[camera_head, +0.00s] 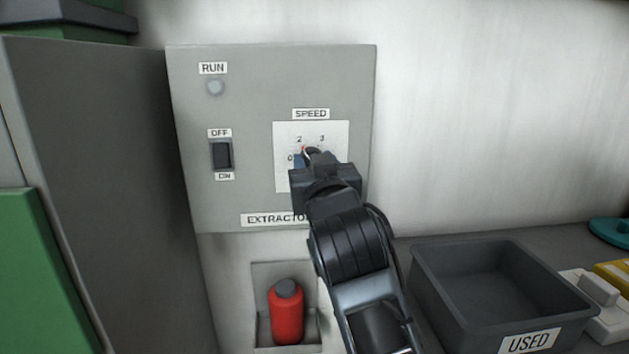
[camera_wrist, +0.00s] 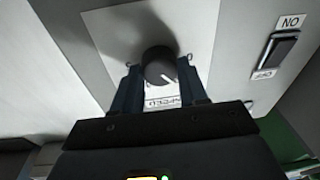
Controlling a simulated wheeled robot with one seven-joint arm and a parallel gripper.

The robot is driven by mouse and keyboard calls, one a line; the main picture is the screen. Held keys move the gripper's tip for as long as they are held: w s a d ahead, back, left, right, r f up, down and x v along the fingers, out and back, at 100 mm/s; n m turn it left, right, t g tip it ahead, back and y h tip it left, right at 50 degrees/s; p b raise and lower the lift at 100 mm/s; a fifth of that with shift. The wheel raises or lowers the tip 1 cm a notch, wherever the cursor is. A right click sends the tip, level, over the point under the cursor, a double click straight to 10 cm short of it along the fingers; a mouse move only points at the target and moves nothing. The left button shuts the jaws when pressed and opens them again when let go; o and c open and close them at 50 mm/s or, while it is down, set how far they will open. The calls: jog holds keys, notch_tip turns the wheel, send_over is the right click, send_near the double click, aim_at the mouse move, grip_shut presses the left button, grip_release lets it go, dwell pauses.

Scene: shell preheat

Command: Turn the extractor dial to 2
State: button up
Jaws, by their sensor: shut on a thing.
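The extractor dial (camera_wrist: 158,62) is a dark round knob on a white SPEED plate (camera_head: 340,135). In the wrist view, which is upside down, its white pointer line slants to the lower right. My gripper (camera_wrist: 158,80) has one finger on each side of the knob and is shut on it. In the head view my gripper (camera_head: 308,157) covers most of the dial. The numerals 0, 2 and 3 show around it, and a small reddish mark sits just below the 2. I cannot tell exactly which numeral the pointer meets.
The grey panel (camera_head: 245,110) also has an unlit-looking RUN lamp (camera_head: 216,88) and a black OFF/ON switch (camera_head: 221,155). A red bottle (camera_head: 286,315) stands in a niche below. A dark bin marked USED (camera_head: 430,275) sits at the lower right. Bare wall lies right of the panel.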

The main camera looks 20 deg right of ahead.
jog(key=shift+f+m+b, duration=0.1)
jog(key=shift+m+b, duration=0.35)
jog(key=shift+m, duration=0.15)
jog(key=o, duration=1.1)
jog(key=shift+c, duration=0.2)
jog(key=b+v, duration=0.1)
jog(key=v, duration=0.6)
jog(key=shift+s+a, duration=0.15)
jog(key=shift+s, duration=0.25)
jog(key=shift+f, duration=0.1)
